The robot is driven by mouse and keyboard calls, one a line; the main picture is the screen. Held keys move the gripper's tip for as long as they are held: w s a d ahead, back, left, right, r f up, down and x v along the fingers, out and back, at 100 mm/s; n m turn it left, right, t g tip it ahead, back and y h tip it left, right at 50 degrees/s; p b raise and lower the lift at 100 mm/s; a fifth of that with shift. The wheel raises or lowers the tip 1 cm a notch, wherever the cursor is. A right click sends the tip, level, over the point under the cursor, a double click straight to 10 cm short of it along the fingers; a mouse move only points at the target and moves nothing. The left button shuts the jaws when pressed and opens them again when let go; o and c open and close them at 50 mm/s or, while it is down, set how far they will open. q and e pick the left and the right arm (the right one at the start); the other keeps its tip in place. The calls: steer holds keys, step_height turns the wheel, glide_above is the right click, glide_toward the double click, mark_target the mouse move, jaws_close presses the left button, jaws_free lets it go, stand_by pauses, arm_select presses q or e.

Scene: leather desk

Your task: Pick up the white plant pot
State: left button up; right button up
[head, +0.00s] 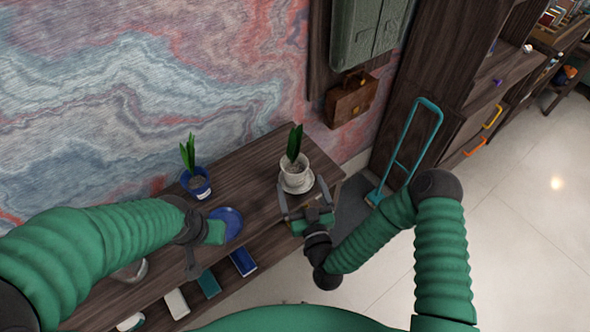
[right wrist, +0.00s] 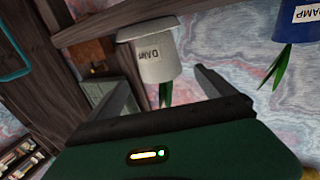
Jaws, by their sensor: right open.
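The white plant pot (head: 294,173) holds a green plant and stands on a pale saucer (head: 297,187) near the right end of the dark wooden desk. My right gripper (head: 302,185) is open, with its fingers reaching toward the front of the pot, one to each side. In the right wrist view, which is upside down, the white pot (right wrist: 156,62) shows dark lettering and lies between and beyond the open fingers (right wrist: 161,78); I cannot tell whether they touch it. My left gripper (head: 203,233) is over the desk at the left; its jaws are not clear.
A blue pot (head: 199,187) with a plant stands farther left on the desk, and it also shows in the right wrist view (right wrist: 297,22). A blue plate (head: 232,220) lies beside my left gripper. Books (head: 243,262) fill the shelf below. A teal-handled cart (head: 410,140) stands right of the desk.

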mark_target(294, 164)
steer(key=x, duration=0.4)
steer(key=f+x, duration=0.1)
steer(key=x, duration=0.1)
steer(key=shift+w, duration=0.15)
steer(key=x, duration=0.4)
steer(key=shift+w+a+r, duration=0.15)
steer(key=shift+a+r, duration=0.1)
steer(key=shift+r, duration=0.05)
steer(key=shift+w+d+f, duration=0.2)
steer(key=shift+w+d, duration=0.05)
steer(key=shift+w, duration=0.1)
steer(key=shift+c, duration=0.2)
steer(key=shift+s, duration=0.1)
steer(key=shift+c, duration=1.1)
steer(key=shift+a+r, duration=0.1)
steer(key=shift+a, duration=0.15)
steer(key=c, duration=1)
arm_select(q)
steer(key=shift+w+a, duration=0.35)
steer(key=shift+w, duration=0.2)
arm_select(e)
steer(key=shift+d, duration=0.15)
jaws_close()
